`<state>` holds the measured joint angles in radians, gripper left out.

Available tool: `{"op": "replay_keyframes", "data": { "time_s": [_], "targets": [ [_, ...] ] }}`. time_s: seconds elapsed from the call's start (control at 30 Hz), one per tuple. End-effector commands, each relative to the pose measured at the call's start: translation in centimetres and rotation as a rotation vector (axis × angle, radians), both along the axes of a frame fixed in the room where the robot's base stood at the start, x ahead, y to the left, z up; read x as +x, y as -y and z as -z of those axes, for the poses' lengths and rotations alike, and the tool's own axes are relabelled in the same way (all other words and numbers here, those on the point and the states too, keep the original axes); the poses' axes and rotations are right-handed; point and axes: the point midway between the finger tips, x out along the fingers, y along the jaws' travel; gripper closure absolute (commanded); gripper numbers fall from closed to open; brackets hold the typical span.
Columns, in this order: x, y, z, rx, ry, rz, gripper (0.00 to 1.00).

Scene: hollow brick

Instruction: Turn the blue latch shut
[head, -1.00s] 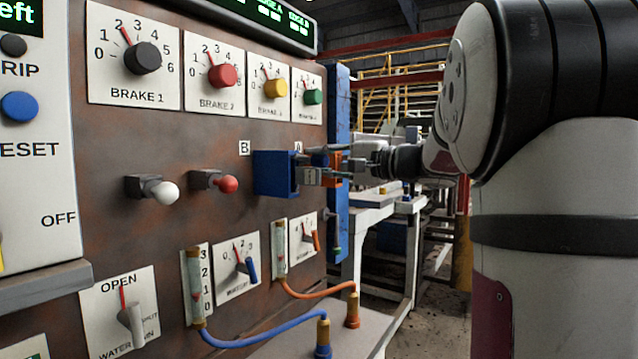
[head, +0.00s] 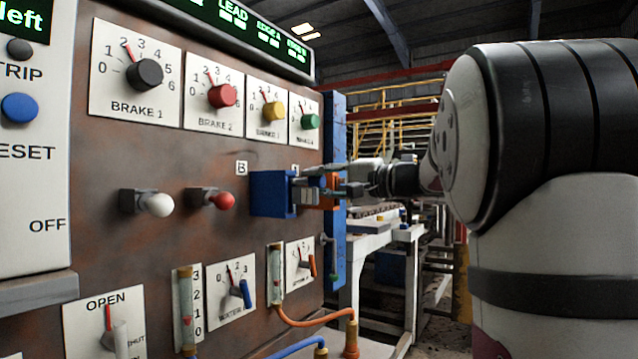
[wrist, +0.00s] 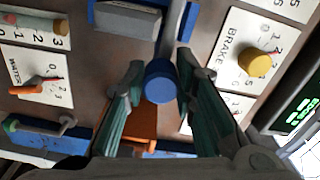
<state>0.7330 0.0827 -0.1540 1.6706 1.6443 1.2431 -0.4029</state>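The blue latch shows in the wrist view as a grey bar ending in a round blue knob (wrist: 160,82). The bar runs up from the knob toward the grey block on the blue housing (wrist: 130,18). My gripper (wrist: 158,65) has its two fingers apart, one on each side of the knob, with a narrow gap visible on both sides. In the head view the blue housing (head: 270,194) sits on the panel right of the red-tipped lever. My gripper (head: 312,188) is at its right side, and the knob cannot be made out there.
An orange housing (head: 329,193) is just beyond the blue one; it also shows below the knob in the wrist view (wrist: 138,122). The red lever (head: 224,200) and white lever (head: 158,205) stick out to the left. Brake dials are above, and orange and blue hoses run below.

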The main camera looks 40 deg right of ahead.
Motion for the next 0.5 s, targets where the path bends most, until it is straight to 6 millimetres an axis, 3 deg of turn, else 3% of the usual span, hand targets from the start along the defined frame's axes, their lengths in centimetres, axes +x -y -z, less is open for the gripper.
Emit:
{"op": "replay_keyframes", "data": {
  "time_s": [0.33, 0.5],
  "targets": [
    [-0.1, 0.1, 0.0, 0.001, 0.001, 0.001, 0.67],
    [-1.5, 0.6, 0.0, 0.001, 0.0, 0.003, 0.67]
  ]
}}
